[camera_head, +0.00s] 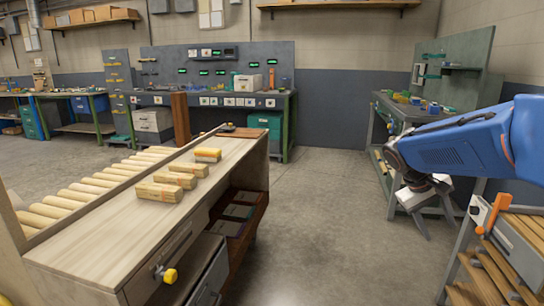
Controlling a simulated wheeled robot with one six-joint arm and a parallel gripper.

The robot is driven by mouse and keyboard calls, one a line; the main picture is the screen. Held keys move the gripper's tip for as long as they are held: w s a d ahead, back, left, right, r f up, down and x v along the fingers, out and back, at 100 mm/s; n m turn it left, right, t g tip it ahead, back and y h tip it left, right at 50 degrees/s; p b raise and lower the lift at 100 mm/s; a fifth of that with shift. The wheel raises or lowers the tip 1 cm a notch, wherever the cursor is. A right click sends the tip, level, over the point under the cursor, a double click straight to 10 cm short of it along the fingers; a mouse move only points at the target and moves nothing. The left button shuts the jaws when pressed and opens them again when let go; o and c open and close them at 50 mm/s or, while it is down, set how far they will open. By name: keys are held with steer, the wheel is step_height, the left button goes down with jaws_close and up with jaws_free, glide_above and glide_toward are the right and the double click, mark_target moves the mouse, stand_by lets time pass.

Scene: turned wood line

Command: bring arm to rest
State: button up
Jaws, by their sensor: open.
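My blue arm (455,142) reaches in from the right edge of the head view. My gripper (425,212) hangs below the arm's end, pointing down over the floor. Its fingers are apart and nothing shows between them. It is clear of the wooden bench on the left.
A wooden bench (95,243) with several wooden blocks (175,180) and a row of wooden rollers (85,190) stands at left. A slatted wooden rack (515,245) is close to the gripper at lower right. Workbenches line the back. The floor (325,220) between is free.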

steer(key=s+a+f+t+y, duration=0.2)
steer(key=s+a+y, duration=0.1)
steer(key=s+a, duration=0.5)
steer(key=s+a+f+t+y, duration=0.3)
steer(key=s+a, duration=0.5)
steer(key=s, duration=0.6)
steer(key=shift+a+f, duration=0.15)
steer(key=shift+f, duration=0.15)
